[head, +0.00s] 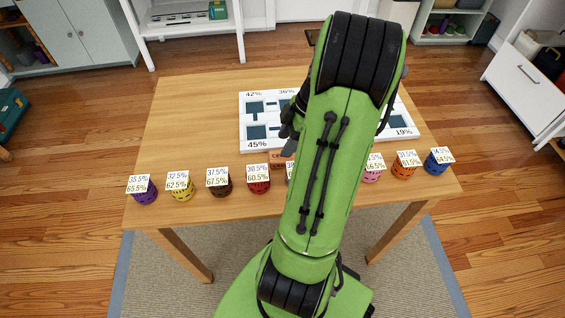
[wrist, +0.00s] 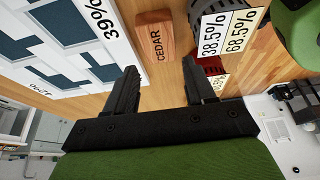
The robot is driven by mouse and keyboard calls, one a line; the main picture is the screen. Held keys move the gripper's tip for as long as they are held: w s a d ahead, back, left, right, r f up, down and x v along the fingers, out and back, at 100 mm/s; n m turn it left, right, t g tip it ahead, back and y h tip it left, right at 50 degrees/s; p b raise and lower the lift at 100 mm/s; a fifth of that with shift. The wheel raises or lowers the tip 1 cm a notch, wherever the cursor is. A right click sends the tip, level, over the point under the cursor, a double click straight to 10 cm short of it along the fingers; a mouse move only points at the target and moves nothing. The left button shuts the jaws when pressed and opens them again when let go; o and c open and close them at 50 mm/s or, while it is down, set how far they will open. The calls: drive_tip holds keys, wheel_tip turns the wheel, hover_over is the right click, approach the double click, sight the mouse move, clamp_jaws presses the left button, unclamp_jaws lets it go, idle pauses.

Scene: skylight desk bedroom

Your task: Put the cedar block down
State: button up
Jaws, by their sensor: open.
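The cedar block (wrist: 154,38) is a reddish-brown wooden block with "CEDAR" printed on its face. It lies on the wooden table (head: 190,115) between the white board and the row of cups. In the head view the block (head: 280,156) is mostly hidden behind my arm. My gripper (wrist: 161,80) is open in the wrist view, with its two black fingers apart and nothing between them. The block shows beyond the fingertips, clear of both fingers. In the head view my gripper is mostly hidden by the green arm.
A white board (head: 262,133) with dark blue panels and percentage labels lies behind the block. Several coloured cups with percentage cards, such as the purple one (head: 145,196) and the blue one (head: 437,167), line the front edge.

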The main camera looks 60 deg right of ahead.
sight(277, 156)
drive_tip(key=b+x, duration=0.2)
drive_tip(key=x, duration=0.4)
drive_tip(key=shift+w+a+f, duration=0.1)
drive_tip(key=c, duration=0.8)
